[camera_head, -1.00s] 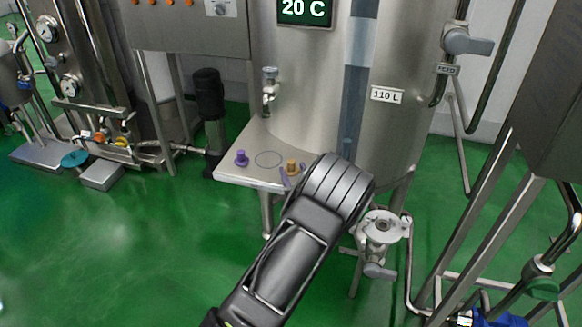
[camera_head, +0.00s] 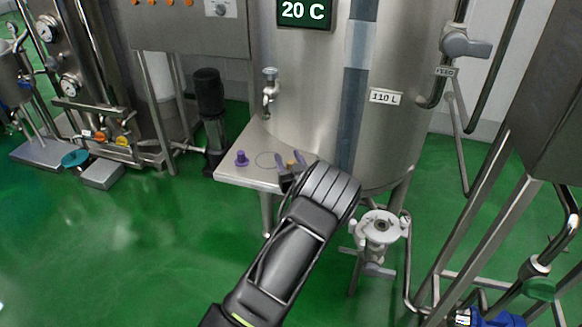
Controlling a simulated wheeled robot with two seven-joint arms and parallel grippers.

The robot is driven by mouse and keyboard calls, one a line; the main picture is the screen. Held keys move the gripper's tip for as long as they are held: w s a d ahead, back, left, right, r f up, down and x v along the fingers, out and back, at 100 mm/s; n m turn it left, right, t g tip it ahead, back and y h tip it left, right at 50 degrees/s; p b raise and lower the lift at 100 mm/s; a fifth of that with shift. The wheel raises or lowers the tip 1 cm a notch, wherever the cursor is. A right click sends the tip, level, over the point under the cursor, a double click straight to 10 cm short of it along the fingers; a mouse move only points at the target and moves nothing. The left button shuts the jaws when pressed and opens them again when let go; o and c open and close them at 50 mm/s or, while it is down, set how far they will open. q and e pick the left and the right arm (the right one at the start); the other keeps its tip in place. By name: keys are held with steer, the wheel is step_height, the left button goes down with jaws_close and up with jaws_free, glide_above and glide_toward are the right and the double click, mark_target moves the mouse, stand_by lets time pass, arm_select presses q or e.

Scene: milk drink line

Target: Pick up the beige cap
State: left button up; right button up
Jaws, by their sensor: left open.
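The beige cap (camera_head: 290,163) is on the small steel shelf (camera_head: 252,139) in front of the tank, and only a small part of it shows. My left gripper (camera_head: 289,162) is open at the cap, with one fingertip showing on each side of it. The gripper body and wrist hide the cap's lower part, and I cannot tell whether the fingers touch it. My right gripper is not in view.
A purple cap (camera_head: 241,158) stands on the shelf to the left, beside a thin circle marked on the surface. A steel tap (camera_head: 269,88) hangs above the shelf. The tank (camera_head: 310,105) rises behind. A round valve (camera_head: 381,227) is at the right.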

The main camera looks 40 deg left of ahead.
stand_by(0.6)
arm_select(q)
jaws_close()
stand_by(0.3)
